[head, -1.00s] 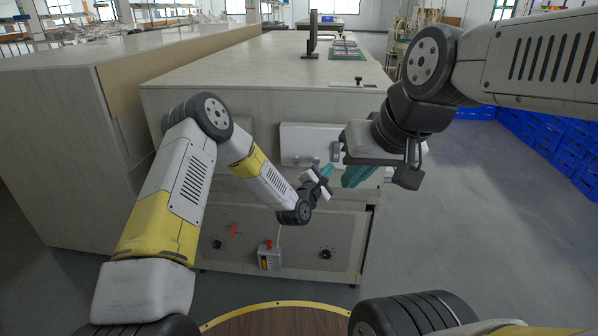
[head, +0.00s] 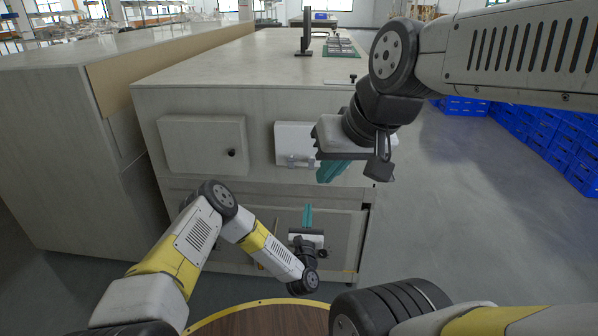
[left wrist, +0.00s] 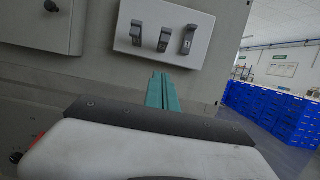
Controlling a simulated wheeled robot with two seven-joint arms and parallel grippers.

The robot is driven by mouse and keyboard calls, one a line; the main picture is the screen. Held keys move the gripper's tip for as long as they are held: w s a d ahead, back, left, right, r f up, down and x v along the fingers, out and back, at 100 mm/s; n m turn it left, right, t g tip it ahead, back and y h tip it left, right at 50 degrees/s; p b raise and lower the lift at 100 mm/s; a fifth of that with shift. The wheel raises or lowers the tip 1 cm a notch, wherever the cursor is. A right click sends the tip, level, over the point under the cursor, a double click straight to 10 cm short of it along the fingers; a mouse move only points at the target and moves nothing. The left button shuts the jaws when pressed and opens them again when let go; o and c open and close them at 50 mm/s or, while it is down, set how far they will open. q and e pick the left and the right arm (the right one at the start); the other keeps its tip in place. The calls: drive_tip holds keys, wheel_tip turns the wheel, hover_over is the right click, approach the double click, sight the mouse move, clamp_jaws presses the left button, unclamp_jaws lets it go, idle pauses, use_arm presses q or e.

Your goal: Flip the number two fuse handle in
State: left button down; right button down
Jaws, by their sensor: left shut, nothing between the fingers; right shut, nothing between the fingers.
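The white fuse panel (head: 292,135) is on the front of the bench. In the left wrist view it carries three grey handles in a row: left (left wrist: 138,34), middle (left wrist: 164,40) and right (left wrist: 188,38). Number marks are too small to read. My left gripper (head: 308,209) is shut and empty below the panel, fingers pointing up. In the left wrist view its teal fingertips (left wrist: 160,76) appear just under the middle handle; the gap is hard to judge. My right gripper (head: 325,178) is shut and empty, and hides the panel's right part in the head view.
A closed grey door (head: 203,145) with a black knob is left of the panel. The lower bench front (head: 345,225) is partly hidden by my left arm. Blue crates (head: 560,150) are stacked at the right. The floor (head: 450,220) between is clear.

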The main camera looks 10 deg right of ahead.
use_arm(q)
drive_tip(key=shift+w, duration=0.1)
approach(312, 164)
drive_tip(key=w+f, duration=0.4)
drive_tip(key=shift+w+d+r, duration=0.3)
drive_tip(key=shift+w+r, duration=0.15)
drive_tip(key=shift+r, duration=0.3)
drive_tip(key=shift+w+d+r, duration=0.35)
drive_tip(key=shift+w+r, duration=0.1)
drive_tip(key=shift+r, duration=0.25)
